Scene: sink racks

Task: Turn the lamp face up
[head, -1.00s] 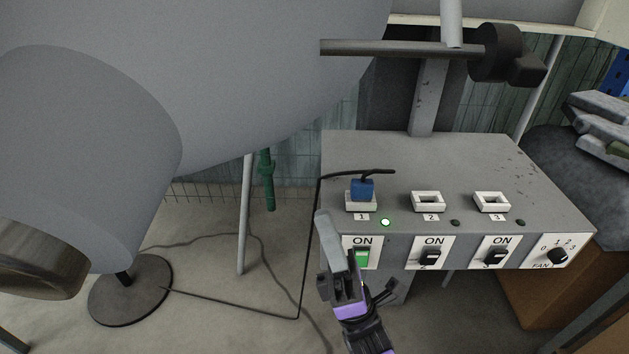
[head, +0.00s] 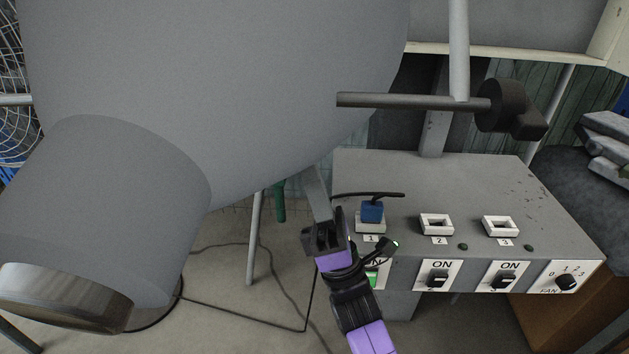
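A large, smooth grey rounded body (head: 250,90) fills the upper left, with a short grey cylinder (head: 110,205) that ends in a brownish metal ring (head: 65,298). It may be the lamp's housing, but its lit face is not visible, so I cannot tell which way it faces. My gripper (head: 316,188) points upward just below the lower right edge of the grey body, left of the control box. The fingers overlap in this view, so their gap is hidden. Whether the tips touch the grey body is unclear.
A grey control box (head: 450,185) on the right carries sockets, switches and a fan knob (head: 566,282). A blue plug (head: 372,211) sits in socket 1. A dark horizontal bar with a black knob (head: 495,105) juts out above the box. A black cable (head: 240,315) lies on the floor.

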